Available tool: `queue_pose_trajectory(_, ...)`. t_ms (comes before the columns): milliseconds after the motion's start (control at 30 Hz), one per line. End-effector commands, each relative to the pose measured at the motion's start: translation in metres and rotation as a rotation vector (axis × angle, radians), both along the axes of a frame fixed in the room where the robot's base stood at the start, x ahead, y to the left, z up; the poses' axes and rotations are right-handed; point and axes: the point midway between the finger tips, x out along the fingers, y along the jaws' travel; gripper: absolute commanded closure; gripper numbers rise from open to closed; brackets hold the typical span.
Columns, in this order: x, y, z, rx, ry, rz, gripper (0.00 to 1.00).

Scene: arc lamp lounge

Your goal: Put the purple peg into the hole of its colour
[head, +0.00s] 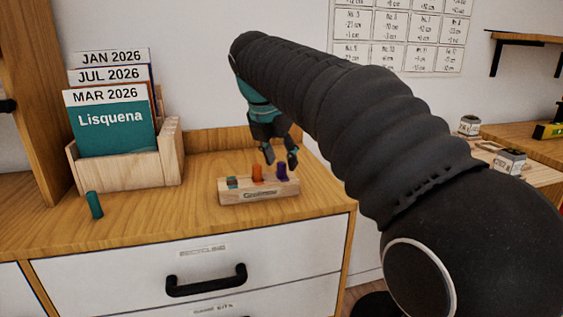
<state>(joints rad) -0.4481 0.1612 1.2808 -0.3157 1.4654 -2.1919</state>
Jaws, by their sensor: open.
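A small wooden block (259,190) lies on the cabinet top with a row of coloured hole places along its upper face. The purple peg (282,170) stands upright at the block's right end, its lower part at the purple place. An orange peg (257,172) stands in the middle of the block. The teal place (232,182) at the left end shows no standing peg. My gripper (280,160) is open, pointing down just above the block's right half, its fingertips close to the purple peg's top. Whether they touch it cannot be told.
The top between teal peg and block is clear. My dark arm hides much of the right side.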

Motion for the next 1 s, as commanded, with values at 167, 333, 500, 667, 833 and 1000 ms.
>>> queue_pose_trajectory(167, -0.012, 0.007, 0.038, 0.001, -0.003, 0.001, 0.56)
queue_pose_trajectory(333, -0.023, 0.013, 0.067, 0.001, -0.003, 0.001, 0.56)
queue_pose_trajectory(500, -0.03, 0.017, 0.084, 0.001, -0.002, 0.001, 0.56)
queue_pose_trajectory(667, -0.033, 0.018, 0.092, 0.001, 0.0, 0.0, 0.56)
queue_pose_trajectory(833, -0.034, 0.018, 0.093, 0.0, 0.0, 0.0, 0.56)
queue_pose_trajectory(1000, -0.039, 0.007, 0.091, 0.03, -0.014, -0.067, 0.56)
